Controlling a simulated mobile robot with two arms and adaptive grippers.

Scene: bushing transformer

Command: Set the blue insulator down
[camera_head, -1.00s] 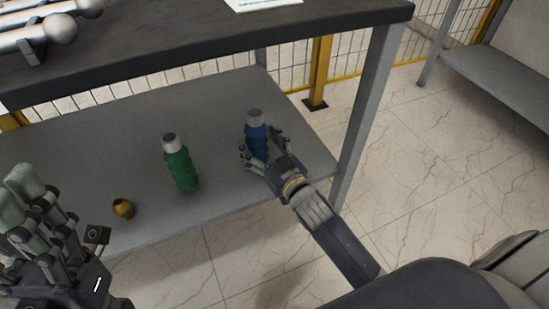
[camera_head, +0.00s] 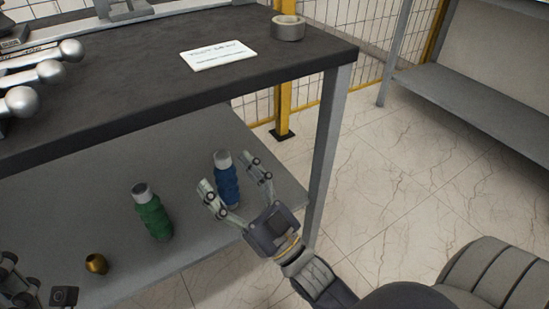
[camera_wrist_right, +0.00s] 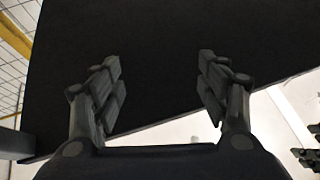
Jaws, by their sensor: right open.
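The blue insulator (camera_head: 227,185) with a grey top stands upright on the lower grey shelf (camera_head: 190,215), near its right end. My right gripper (camera_head: 230,174) is open, its fingers spread on either side of the insulator in the head view; I cannot tell whether they touch it. The wrist view shows the open right fingers (camera_wrist_right: 158,62) with nothing between them but a dark surface behind; the insulator does not show there. My left gripper (camera_head: 20,285) is only partly in view at the lower left corner, and its jaws cannot be read.
A green insulator (camera_head: 153,215) stands left of the blue one. A small brass-coloured part (camera_head: 96,263) is further left on the shelf. The dark tabletop (camera_head: 150,85) overhangs the shelf and carries a paper sign (camera_head: 218,55) and a tape roll (camera_head: 288,28). A table leg (camera_head: 328,150) stands on the right.

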